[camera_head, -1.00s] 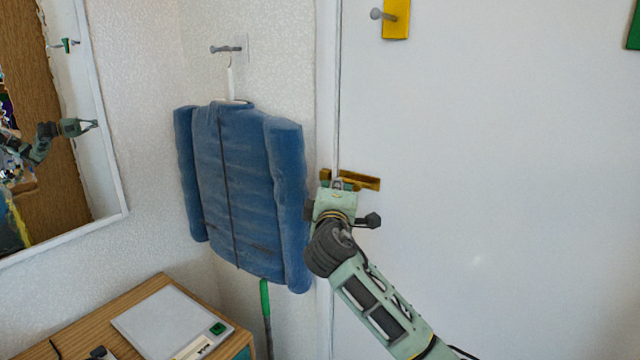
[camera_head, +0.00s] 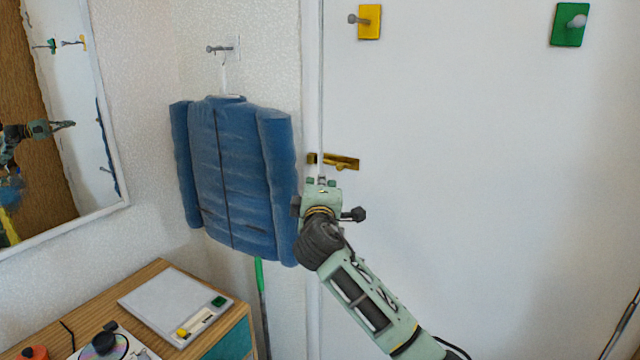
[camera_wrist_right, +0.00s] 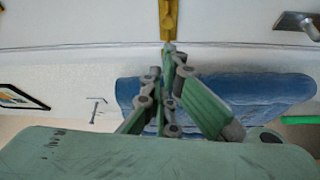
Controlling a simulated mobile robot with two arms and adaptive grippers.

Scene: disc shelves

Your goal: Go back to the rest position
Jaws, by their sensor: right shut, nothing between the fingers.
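My right gripper (camera_head: 322,182) is in front of the white door's edge in the head view, pointing away from me, just below the brass door latch (camera_head: 335,161). In the right wrist view its green fingers (camera_wrist_right: 170,50) are closed together with nothing between them. There the latch (camera_wrist_right: 168,18) shows just past the fingertips; I cannot tell whether they touch it. My left gripper is not in view.
A blue jacket (camera_head: 235,180) hangs from a wall hook (camera_head: 219,49) left of the gripper. Yellow (camera_head: 369,28) and green (camera_head: 567,28) hook plates are on the door (camera_head: 450,200). A wooden desk (camera_head: 140,283) is lower left. A mirror (camera_head: 75,130) reflects an arm.

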